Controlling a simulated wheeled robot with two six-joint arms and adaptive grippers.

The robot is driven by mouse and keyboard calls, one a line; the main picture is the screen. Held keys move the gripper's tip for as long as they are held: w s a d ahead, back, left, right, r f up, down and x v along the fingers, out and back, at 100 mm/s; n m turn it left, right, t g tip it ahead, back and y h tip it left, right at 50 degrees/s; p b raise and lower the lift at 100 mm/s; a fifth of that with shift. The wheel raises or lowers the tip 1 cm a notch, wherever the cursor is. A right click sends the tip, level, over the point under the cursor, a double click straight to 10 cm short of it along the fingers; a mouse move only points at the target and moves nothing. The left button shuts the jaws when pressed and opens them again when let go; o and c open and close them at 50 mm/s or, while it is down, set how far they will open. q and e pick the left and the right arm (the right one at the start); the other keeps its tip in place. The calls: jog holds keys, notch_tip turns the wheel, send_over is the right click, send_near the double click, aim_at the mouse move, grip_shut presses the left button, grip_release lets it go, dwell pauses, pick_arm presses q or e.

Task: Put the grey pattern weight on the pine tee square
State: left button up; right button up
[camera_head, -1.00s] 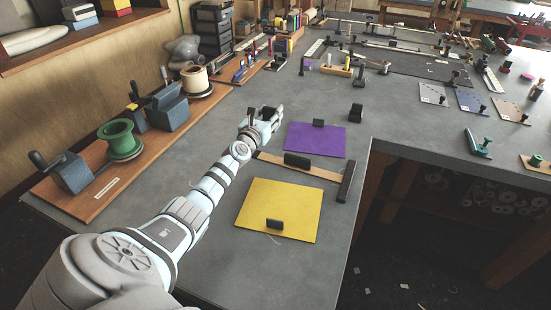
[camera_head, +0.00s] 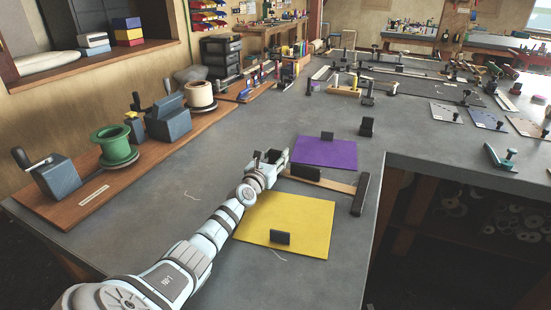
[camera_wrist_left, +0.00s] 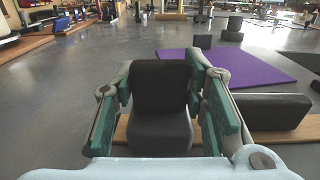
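My left gripper (camera_head: 274,157) is at the left end of the pine tee square (camera_head: 338,186). In the left wrist view its green-padded fingers (camera_wrist_left: 162,88) are shut on the grey pattern weight (camera_wrist_left: 160,92), a dark upright block with a stepped foot. The pine strip (camera_wrist_left: 272,137) shows on both sides of the weight. I cannot tell whether the weight touches it. Another dark block (camera_head: 305,173) sits on the tee square, just right of the held weight; it also shows in the left wrist view (camera_wrist_left: 262,111). My right gripper is out of view.
A purple sheet (camera_head: 325,154) lies behind the tee square and a yellow sheet (camera_head: 290,218) in front, each with a dark block. Another dark weight (camera_head: 366,127) stands farther back. A board with spools (camera_head: 110,170) runs along the left. The table edge is close on the right.

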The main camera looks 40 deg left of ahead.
aim_at(275, 154)
pick_arm(q)
jog(key=o, duration=0.4)
jog(key=shift+s+d+r, duration=0.1)
jog(key=shift+r, duration=0.05)
jog(key=shift+p, duration=0.3)
jog(key=p+v, duration=0.5)
jog(key=v, duration=0.1)
jog(key=shift+s+r+p, duration=0.1)
jog(key=shift+r+p, duration=0.3)
jog(key=p+v, duration=0.1)
jog(key=v, duration=0.4)
jog(key=shift+s+f+p, duration=0.1)
jog(key=shift+f+p, duration=0.05)
jog(key=shift+p, duration=0.2)
jog(key=shift+s, duration=0.25)
jog(key=shift+d+f, duration=0.1)
jog(key=shift+f, duration=0.1)
